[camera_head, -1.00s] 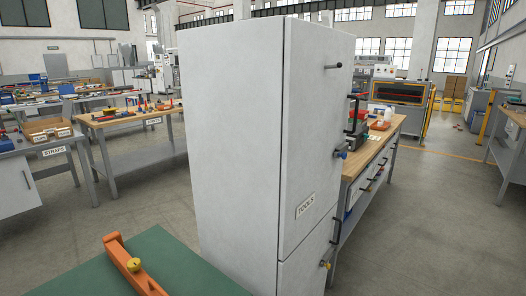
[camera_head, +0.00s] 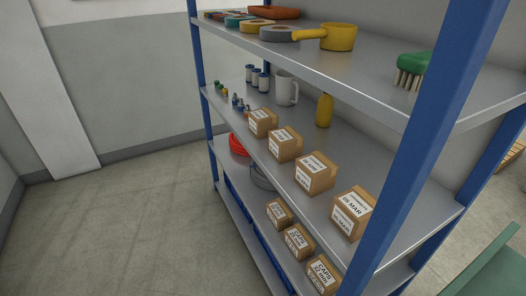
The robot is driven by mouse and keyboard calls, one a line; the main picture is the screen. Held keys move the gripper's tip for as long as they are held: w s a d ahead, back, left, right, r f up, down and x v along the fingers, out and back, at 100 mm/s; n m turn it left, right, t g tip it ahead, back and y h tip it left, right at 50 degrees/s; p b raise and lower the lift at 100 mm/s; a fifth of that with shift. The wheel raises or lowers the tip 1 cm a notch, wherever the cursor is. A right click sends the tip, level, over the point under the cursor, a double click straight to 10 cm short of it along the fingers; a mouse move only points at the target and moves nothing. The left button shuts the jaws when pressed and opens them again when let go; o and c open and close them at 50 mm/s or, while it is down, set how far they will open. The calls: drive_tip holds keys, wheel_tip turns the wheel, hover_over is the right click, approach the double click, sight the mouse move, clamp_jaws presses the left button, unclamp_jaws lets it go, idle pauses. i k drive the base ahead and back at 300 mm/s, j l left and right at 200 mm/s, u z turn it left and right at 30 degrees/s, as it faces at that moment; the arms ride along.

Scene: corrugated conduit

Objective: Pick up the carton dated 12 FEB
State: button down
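Several brown cartons with white labels stand in a row along the front of the middle shelf (camera_head: 225,100). They are a far carton (camera_head: 263,123), a second carton (camera_head: 285,144), a third carton (camera_head: 315,173) and a near carton (camera_head: 352,211). The near carton's label appears to read 05 MAR. The other labels are too small to read, so I cannot tell which carton is dated 12 FEB. Three more labelled cartons (camera_head: 298,242) stand on the lower shelf. My gripper is not in view.
A blue shelf post (camera_head: 425,130) stands close on the right. A white mug (camera_head: 286,88) and a yellow bottle (camera_head: 324,110) stand behind the cartons. A yellow pan (camera_head: 338,37) and a green brush (camera_head: 413,66) lie on the upper shelf. The floor (camera_head: 120,220) on the left is clear.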

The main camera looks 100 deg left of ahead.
sight(285, 144)
drive_tip(key=u, duration=2.25)
